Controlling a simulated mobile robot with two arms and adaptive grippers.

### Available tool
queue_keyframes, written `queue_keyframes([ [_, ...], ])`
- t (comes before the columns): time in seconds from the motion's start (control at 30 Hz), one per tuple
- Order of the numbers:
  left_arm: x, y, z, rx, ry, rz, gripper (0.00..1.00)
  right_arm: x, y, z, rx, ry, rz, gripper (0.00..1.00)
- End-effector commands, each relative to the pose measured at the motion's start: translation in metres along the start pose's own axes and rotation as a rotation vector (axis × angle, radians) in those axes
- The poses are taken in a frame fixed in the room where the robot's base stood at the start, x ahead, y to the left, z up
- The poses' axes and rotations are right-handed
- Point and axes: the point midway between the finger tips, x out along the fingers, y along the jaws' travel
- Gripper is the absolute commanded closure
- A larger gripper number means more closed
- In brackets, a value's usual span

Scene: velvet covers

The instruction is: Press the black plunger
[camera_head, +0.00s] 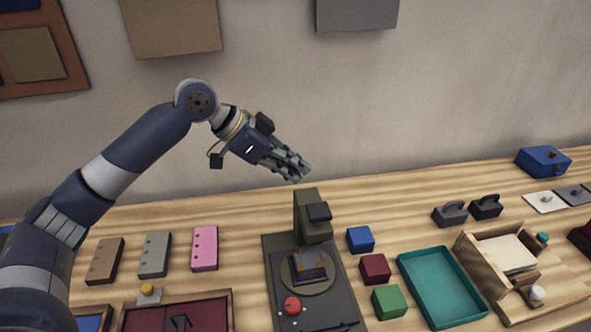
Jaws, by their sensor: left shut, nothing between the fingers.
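A dark press stands on the wooden table, with a flat dark base (277,246) and an upright column (302,216). A black block (320,212), which looks like the plunger, sits at the column's upper front, above a round plate (327,284) holding a small dark and brown piece (308,265). A red knob (292,306) is on the front of the base. My left gripper (301,172) is shut and empty. In the picture it is just above the column and appears apart from it. My right gripper is not in view.
Blue (360,239), dark red (375,268) and green (389,302) blocks stand right of the press, beside a teal tray (407,271). Brown, grey and pink (204,248) blocks lie left. A wooden box (468,252) stands farther right. The wall is behind.

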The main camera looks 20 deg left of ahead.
Motion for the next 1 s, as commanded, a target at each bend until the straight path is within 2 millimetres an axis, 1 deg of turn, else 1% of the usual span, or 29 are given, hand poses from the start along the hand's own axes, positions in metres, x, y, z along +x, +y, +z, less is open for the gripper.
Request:
queue_keyframes([
  [0.03, 0.010, 0.001, -0.002, -0.002, -0.001, 0.005, 1.00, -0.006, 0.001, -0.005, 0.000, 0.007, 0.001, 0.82],
  [0.13, 0.032, 0.001, -0.002, -0.002, -0.001, 0.005, 1.00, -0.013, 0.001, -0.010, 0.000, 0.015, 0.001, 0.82],
  [0.33, 0.073, 0.002, -0.002, -0.001, 0.000, 0.005, 1.00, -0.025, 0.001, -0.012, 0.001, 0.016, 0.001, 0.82],
  [0.4, 0.081, 0.000, 0.009, -0.004, -0.004, 0.002, 1.00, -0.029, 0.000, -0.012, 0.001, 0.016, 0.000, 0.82],
  [0.5, 0.091, 0.000, 0.018, -0.003, -0.003, 0.001, 1.00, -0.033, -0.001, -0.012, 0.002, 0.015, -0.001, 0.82],
  [0.63, 0.098, 0.000, 0.025, -0.001, -0.001, 0.000, 1.00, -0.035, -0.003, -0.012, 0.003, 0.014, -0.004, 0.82],
  [0.77, 0.101, 0.001, 0.029, 0.000, -0.001, 0.000, 1.00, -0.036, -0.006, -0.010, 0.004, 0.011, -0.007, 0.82],
  [1.0, 0.102, 0.000, 0.029, 0.000, -0.001, 0.000, 1.00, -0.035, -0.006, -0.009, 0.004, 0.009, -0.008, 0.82],
])
